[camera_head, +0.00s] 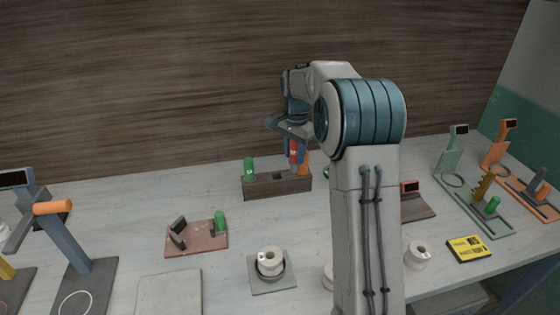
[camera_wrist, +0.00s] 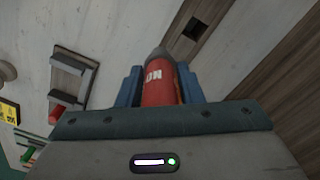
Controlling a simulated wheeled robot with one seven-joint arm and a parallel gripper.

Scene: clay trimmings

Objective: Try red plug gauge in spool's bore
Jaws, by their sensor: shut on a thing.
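The red plug gauge (camera_head: 294,152) is held in my gripper (camera_head: 292,136), above the right part of a dark wooden rack (camera_head: 262,189). In the wrist view the red gauge (camera_wrist: 158,86) sits between the two blue fingers, with its grey tip pointing away from the wrist. I cannot tell whether the tip is clear of the rack. A white spool (camera_head: 270,259) stands upright in a dark ring on a grey square pad (camera_head: 262,288), front centre, its bore facing up. My gripper is well behind it.
A green plug gauge (camera_head: 249,168) stands at the rack's left end; an orange piece (camera_head: 305,162) shows behind the red one. Another spool (camera_head: 418,254) stands at right near a yellow box (camera_head: 468,249). A reddish stand (camera_head: 197,240) is at left. My arm hides part of the table.

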